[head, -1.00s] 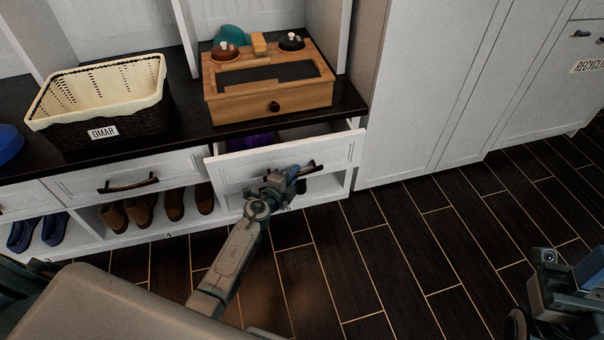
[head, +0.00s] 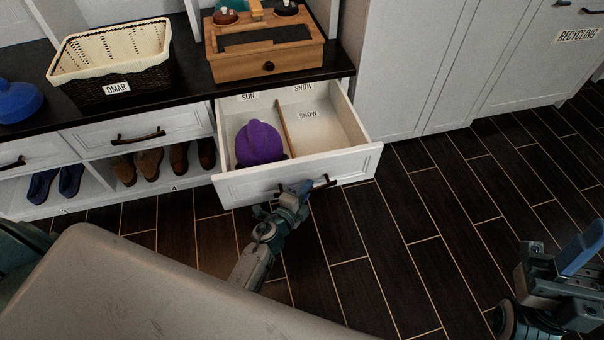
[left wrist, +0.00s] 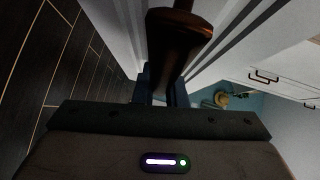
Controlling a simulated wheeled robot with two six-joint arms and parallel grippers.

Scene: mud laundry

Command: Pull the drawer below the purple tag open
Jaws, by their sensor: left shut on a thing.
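The white drawer (head: 345,166) under the right part of the bench stands pulled well out. Inside, a purple cap (head: 259,143) lies left of a wooden divider (head: 284,128), and the right compartment looks empty. The labels inside read SUN and SNOW. I see no purple tag. My left gripper (head: 300,189) is shut on the drawer's dark handle (head: 325,182), which shows close up in the left wrist view (left wrist: 178,45). My right gripper (head: 578,262) is at the lower right, away from the drawer; its jaws are unclear.
On the black bench top are a wooden box (head: 262,66) with a drawer and a basket labelled OMAR (head: 112,75). A closed drawer (head: 140,134) and shoes (head: 150,163) are to the left. Dark floor (head: 400,260) is clear on the right.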

